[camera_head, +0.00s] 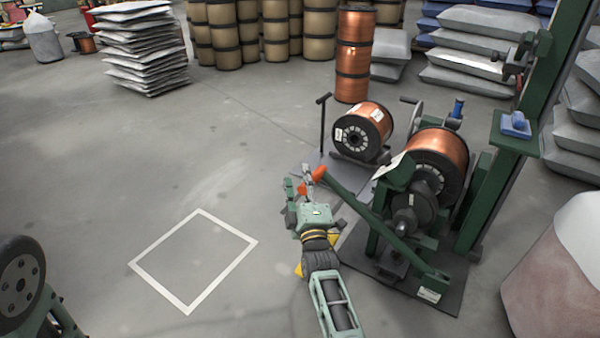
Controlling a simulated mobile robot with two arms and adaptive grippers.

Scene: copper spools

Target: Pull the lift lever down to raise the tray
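The lift lever (353,196) is a long green bar with an orange grip (312,182) at its raised end. It slants down to the right, in front of the green spool machine (437,269). My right gripper (303,186) reaches in from the bottom and is at the orange grip. Its fingers overlap the grip in the picture, and I cannot tell whether they are closed around it. A small green tray (519,147) with a blue object (516,124) on it stands out from the green post (511,108) at the right. My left gripper is not visible.
A copper spool (363,132) stands behind the lever, and a larger one (439,149) sits in the machine. A pale bulky object (560,272) is at the lower right. A white floor square (190,305) and clear floor lie left of my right arm.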

